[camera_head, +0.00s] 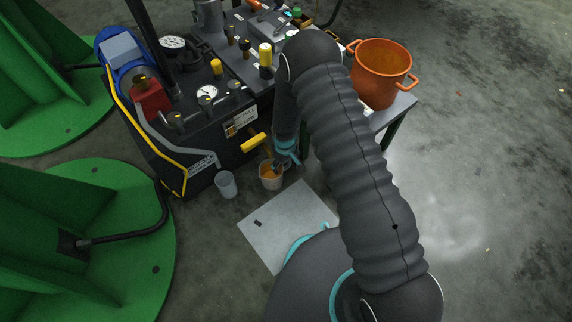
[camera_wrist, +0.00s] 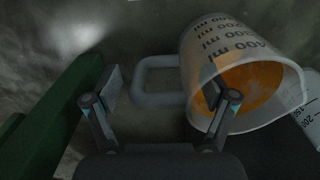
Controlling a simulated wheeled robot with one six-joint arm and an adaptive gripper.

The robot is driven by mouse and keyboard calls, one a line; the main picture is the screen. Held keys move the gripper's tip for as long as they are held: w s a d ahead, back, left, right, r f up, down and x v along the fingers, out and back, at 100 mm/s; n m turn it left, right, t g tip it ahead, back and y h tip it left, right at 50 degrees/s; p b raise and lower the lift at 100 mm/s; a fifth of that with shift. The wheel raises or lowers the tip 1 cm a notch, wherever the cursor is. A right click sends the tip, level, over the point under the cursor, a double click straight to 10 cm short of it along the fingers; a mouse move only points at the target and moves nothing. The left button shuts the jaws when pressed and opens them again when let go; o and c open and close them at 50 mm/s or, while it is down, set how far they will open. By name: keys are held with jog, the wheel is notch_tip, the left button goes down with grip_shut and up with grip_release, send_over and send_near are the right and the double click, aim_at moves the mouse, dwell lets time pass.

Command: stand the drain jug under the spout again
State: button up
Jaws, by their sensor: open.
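The drain jug (camera_head: 270,182) is a clear graduated jug with orange liquid, standing on the floor at the front of the dark machine. In the wrist view the jug (camera_wrist: 225,45) is at upper right, its handle (camera_wrist: 155,100) pointing left. My gripper (camera_head: 287,156) is just above and right of the jug in the head view. In the wrist view my gripper (camera_wrist: 162,92) is open and empty, with the handle showing between its fingers. I cannot tell if they touch. A yellow-handled valve (camera_head: 253,142) is on the machine front above the jug; the spout outlet is not clear.
A second clear cup (camera_head: 226,185) stands left of the jug; its graduated edge shows in the wrist view (camera_wrist: 300,120). A pale sheet (camera_head: 290,222) lies on the floor in front. An orange pot (camera_head: 382,75) is on a bench (camera_head: 396,112) at right. Green round stands (camera_head: 100,265) are at left.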

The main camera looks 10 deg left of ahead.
jog(key=shift+s+r+p, duration=0.1)
jog(key=shift+r+p, duration=0.2)
jog(key=shift+r, duration=2.85)
jog(key=s+d+m+g+h, duration=0.1)
jog(key=s+d+g, duration=0.15)
jog(key=s, duration=0.25)
jog(key=s+d+r+m+t+p, duration=0.2)
jog(key=s+d+r, duration=0.3)
jog(key=r, duration=1.3)
jog(key=s+d+r+m+t+p, duration=0.1)
jog(key=s+d+r+m+t, duration=0.2)
jog(key=s+d+r, duration=0.3)
jog(key=s+d+r+m+t+y+p, duration=0.1)
jog(key=s+d+r, duration=0.4)
jog(key=d+r, duration=0.8)
notch_tip(320, 180, up, 18)
jog(key=shift+s+d+f+m+t+p, duration=0.15)
jog(key=shift+d+m+t+p, duration=0.2)
jog(key=shift+m+t+p, duration=0.7)
